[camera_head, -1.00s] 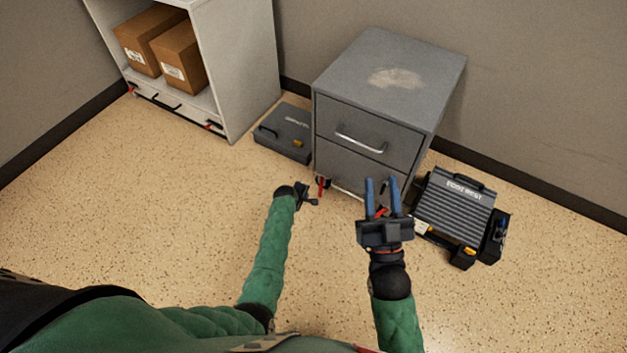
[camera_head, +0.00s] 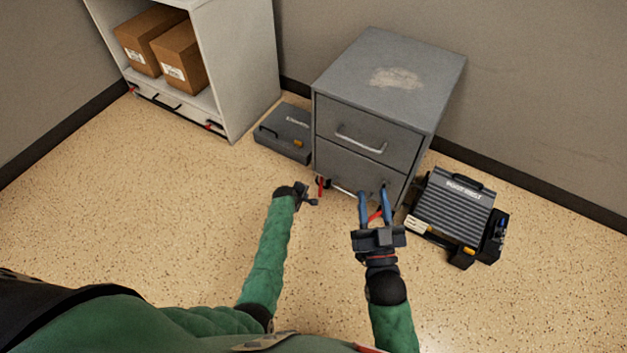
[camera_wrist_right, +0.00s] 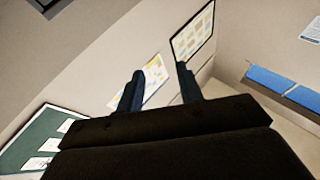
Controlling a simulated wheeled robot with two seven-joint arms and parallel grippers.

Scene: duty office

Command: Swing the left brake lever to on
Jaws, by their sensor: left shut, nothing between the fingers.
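A grey two-drawer cabinet (camera_head: 345,122) stands against the wall. The left brake lever (camera_head: 321,188) is a small red bar at its lower left front corner, beside a dark caster. A second red lever (camera_head: 375,216) shows low at its right front, partly hidden by my right gripper. My left gripper (camera_head: 308,199) is shut and empty, just left of the left lever; I cannot tell whether they touch. My right gripper (camera_head: 376,198) is open, its blue fingers in front of the lower drawer. In the right wrist view its fingers (camera_wrist_right: 158,88) are apart with nothing between.
A grey case (camera_head: 284,135) lies on the floor left of the cabinet. A ribbed dark case (camera_head: 455,207) stands close on its right. A white shelf unit (camera_head: 240,75) with cardboard boxes (camera_head: 180,58) is at the back left. The floor in front is clear.

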